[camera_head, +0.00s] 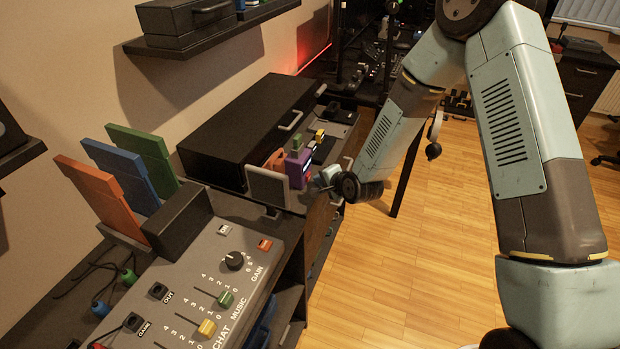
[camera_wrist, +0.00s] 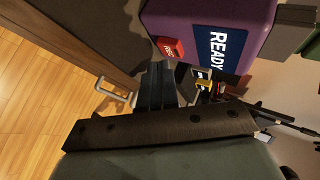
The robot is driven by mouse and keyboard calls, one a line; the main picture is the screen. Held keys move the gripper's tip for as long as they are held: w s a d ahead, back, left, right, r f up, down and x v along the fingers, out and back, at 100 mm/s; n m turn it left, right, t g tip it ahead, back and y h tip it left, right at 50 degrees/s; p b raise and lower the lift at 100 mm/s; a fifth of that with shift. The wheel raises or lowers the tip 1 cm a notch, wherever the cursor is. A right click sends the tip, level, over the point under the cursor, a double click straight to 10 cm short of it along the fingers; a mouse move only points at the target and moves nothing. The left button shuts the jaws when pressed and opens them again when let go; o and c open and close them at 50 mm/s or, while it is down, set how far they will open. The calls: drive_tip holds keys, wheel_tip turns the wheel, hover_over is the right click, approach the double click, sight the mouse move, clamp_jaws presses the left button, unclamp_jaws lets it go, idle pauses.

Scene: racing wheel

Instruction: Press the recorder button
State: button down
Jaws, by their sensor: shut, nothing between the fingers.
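The recorder is a purple box (camera_head: 297,170) on the dark shelf in the head view. It fills the upper part of the wrist view (camera_wrist: 190,18), with a blue screen (camera_wrist: 222,48) reading READY. Its red button (camera_wrist: 170,48), marked REC, sits beside the screen. My gripper (camera_head: 322,180) is just right of the recorder in the head view. In the wrist view its dark fingers (camera_wrist: 156,72) are shut and empty, with their tips just below the red button. I cannot tell whether they touch it.
A grey panel (camera_head: 268,186) stands left of the recorder, and a long black case (camera_head: 250,125) lies behind it. A grey mixer (camera_head: 215,285) with sliders is nearer. A metal handle (camera_wrist: 112,92) shows left of my fingers. Open wooden floor (camera_head: 430,240) lies right.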

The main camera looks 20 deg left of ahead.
drive_tip(key=d, duration=0.6)
drive_tip(key=shift+s, duration=0.25)
idle(0.4)
idle(0.3)
